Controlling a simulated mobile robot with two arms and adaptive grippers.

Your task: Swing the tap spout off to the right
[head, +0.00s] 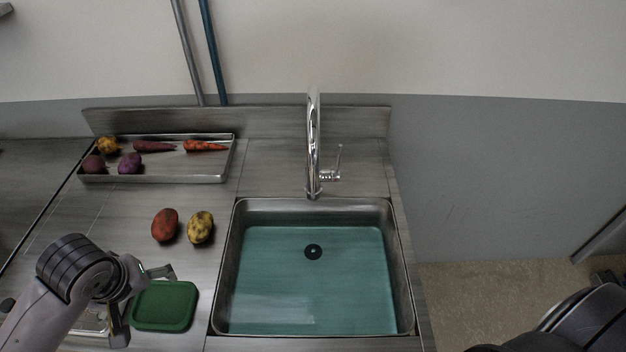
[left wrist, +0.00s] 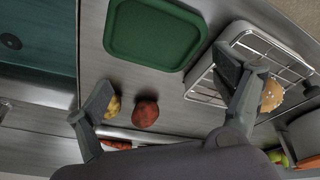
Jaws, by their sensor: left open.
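The chrome tap (head: 313,140) stands upright at the back edge of the sink. Its tall curved spout comes forward toward me, over the sink's back edge, and its small side lever (head: 337,162) is on the right. My left gripper (head: 143,302) is open and empty at the lower left, above the counter by the green lid and well away from the tap. Its two spread fingers also show in the left wrist view (left wrist: 164,80), with nothing between them. The tap is not seen in the left wrist view. My right gripper is not seen; only part of my right arm shows at lower right.
The sink (head: 232,265) holds greenish water. A green lid (head: 165,305), a red potato (head: 165,225) and a yellow potato (head: 200,227) lie left of it. A metal tray (head: 205,179) of vegetables is behind. A wire rack (left wrist: 205,85) with a bun (left wrist: 271,95) shows in the left wrist view.

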